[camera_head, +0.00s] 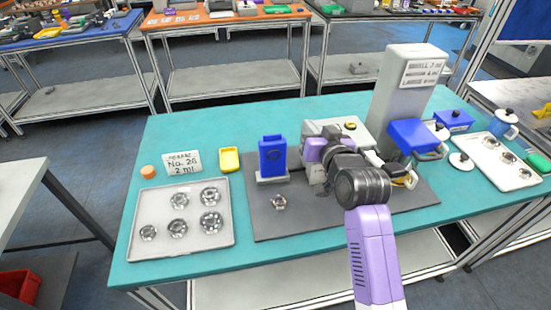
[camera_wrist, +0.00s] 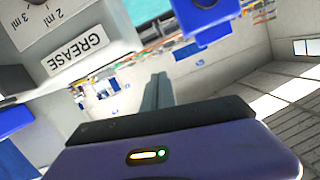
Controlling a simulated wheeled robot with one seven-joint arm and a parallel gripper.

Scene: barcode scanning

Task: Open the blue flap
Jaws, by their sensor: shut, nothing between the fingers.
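A blue flap-like part (camera_head: 412,137) sits on the front of the tall grey dispenser (camera_head: 398,95), right of centre in the head view. It appears closed, but its edge and hinge are hard to make out. In the wrist view, a blue part with a dark round hole (camera_wrist: 205,14) shows at the top; I cannot tell whether it is the same part. My gripper (camera_wrist: 157,88) is shut and empty in the wrist view. In the head view my arm hides much of the area below the flap, and contact with it cannot be told.
A white machine body with a GREASE label (camera_wrist: 87,49) fills the wrist view's upper left. A blue upright device (camera_head: 273,155) stands on the grey mat (camera_head: 265,222). A tray of metal rings (camera_head: 150,252) lies left, another white tray (camera_head: 523,183) right.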

